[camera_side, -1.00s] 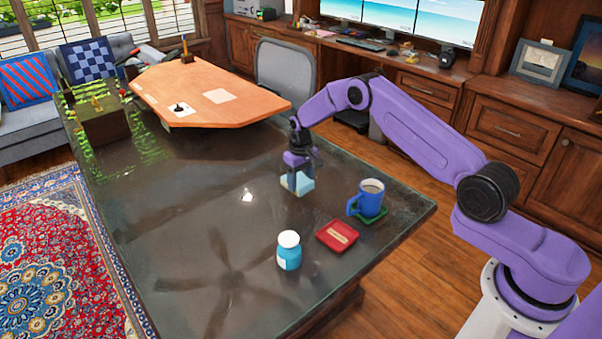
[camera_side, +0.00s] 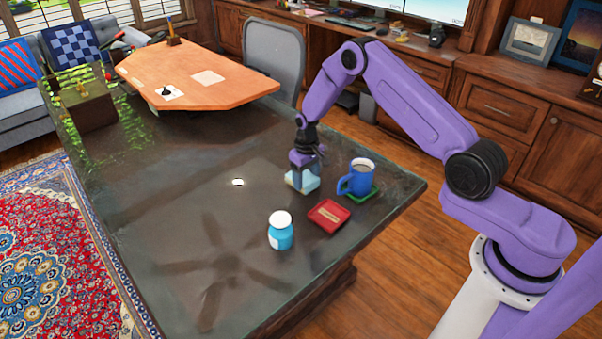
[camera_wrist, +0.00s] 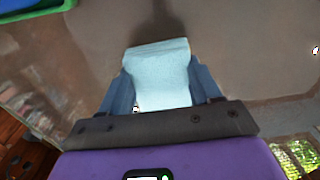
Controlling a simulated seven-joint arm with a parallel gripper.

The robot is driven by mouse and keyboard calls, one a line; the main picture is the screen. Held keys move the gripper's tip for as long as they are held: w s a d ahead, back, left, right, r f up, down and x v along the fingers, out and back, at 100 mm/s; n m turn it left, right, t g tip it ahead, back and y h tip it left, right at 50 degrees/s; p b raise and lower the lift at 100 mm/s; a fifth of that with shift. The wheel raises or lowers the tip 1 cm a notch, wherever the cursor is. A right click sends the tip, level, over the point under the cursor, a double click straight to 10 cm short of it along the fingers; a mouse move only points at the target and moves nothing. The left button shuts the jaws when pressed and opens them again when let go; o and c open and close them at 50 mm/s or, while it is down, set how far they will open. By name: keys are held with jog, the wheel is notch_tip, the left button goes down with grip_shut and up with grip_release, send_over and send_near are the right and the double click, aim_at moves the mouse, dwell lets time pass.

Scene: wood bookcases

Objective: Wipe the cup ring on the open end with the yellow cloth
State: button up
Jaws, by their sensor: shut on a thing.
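My gripper (camera_side: 303,180) is shut on a pale blue, block-like folded cloth (camera_wrist: 160,75); in the side view its left face looks cream. It is at the dark glossy desk top (camera_side: 180,215), left of the blue mug. Whether the cloth touches the surface I cannot tell. The wrist view shows the cloth between both fingers (camera_wrist: 158,92). No plainly yellow cloth shows.
A blue mug (camera_side: 357,180) on a green coaster (camera_side: 366,196) stands close right of my gripper. A red coaster (camera_side: 328,216) and a blue bottle with white lid (camera_side: 280,235) are nearer. An orange board (camera_side: 200,88) covers the far end. The desk's left middle is clear.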

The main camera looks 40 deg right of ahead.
jog(key=shift+s, duration=0.8)
jog(key=shift+w, duration=4.2)
jog(key=shift+d, duration=0.3)
jog(key=shift+s, duration=4.35)
jog(key=shift+w, duration=4.4)
notch_tip(320, 180, up, 8)
jog(key=shift+s, duration=0.15)
